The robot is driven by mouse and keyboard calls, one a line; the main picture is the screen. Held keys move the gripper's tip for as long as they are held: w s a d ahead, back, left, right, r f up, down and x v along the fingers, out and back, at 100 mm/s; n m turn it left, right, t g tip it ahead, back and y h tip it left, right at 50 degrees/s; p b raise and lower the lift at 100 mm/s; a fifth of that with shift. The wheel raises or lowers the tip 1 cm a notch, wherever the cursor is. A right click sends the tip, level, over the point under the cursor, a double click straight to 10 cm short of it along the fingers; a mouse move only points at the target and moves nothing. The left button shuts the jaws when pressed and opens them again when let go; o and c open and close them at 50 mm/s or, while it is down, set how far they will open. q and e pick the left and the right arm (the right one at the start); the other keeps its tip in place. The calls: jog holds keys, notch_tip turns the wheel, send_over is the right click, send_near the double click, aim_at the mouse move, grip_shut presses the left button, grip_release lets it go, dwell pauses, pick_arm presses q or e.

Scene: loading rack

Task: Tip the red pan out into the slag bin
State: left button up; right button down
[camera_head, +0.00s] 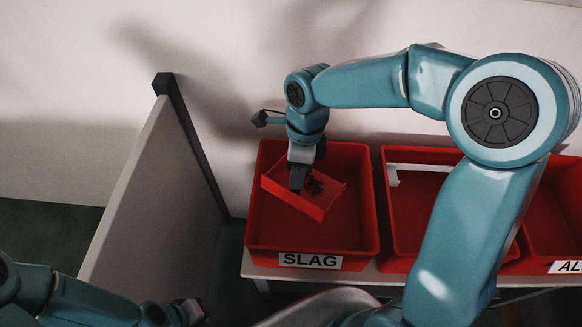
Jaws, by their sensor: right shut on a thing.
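The red pan (309,206) is a shallow red tray, over the mouth of the slag bin and slanting in the picture. Dark lumps (316,184) show in it beside the fingers. My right gripper (297,184) comes down from above and is shut on the pan; its fingers partly hide the pan's inside. The slag bin (262,237) is a red open bin with a white SLAG label on its front. Whether the pan touches the bin, I cannot tell. My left gripper (193,309) is low at the left, away from the bin; its fingers are unclear.
A second red bin (396,230) stands right of the slag bin, and a third (554,225) at the right edge has a partly cut-off label. A pale panel (155,190) with a dark edge stands left of the slag bin. A pale wall is behind.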

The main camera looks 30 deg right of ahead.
jog(key=w+d+g+y+p, duration=0.4)
jog(key=w+d+y+p, duration=0.2)
jog(key=d+y+p, duration=0.2)
jog(key=shift+d+g+y, duration=0.4)
jog(key=shift+d+y, duration=0.1)
jog(key=shift+d, duration=0.6)
dwell(0.3)
dwell(1.0)
